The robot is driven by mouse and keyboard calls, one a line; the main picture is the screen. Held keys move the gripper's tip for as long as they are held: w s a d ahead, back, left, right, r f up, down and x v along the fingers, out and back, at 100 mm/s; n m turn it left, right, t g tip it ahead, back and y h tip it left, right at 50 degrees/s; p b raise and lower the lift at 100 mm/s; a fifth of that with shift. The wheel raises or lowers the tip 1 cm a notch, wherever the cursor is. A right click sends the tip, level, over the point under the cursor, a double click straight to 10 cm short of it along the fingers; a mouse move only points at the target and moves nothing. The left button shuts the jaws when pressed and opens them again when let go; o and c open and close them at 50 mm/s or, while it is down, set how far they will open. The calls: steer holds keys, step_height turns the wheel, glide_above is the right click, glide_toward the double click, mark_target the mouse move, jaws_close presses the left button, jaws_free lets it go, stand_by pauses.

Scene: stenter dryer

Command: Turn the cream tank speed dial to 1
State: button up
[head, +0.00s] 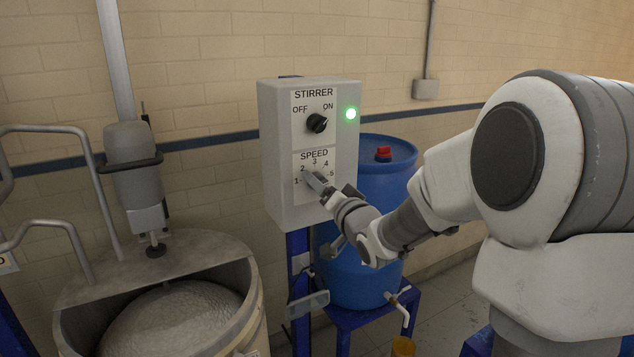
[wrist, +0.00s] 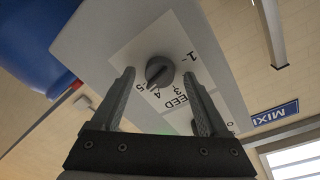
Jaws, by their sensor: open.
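The speed dial is a dark round knob (wrist: 160,72) on the white SPEED plate (head: 300,194) of a grey stirrer control box (head: 273,150). Numbers 1 to 5 are printed around it. In the wrist view its ridge seems to point toward the 4 and 5 side; the exact setting is hard to tell. In the wrist view the open fingers (wrist: 160,76) stand on either side of the knob, with visible gaps.
Above is the STIRRER OFF/ON knob (head: 317,123), with a lit green lamp (head: 350,114) beside it. A blue drum (head: 375,250) stands behind the box at right. An open tank (head: 249,285) with a stirrer motor (head: 137,180) is at lower left.

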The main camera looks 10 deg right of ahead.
steer(key=shift+w, duration=0.15)
jaws_close()
stand_by(0.5)
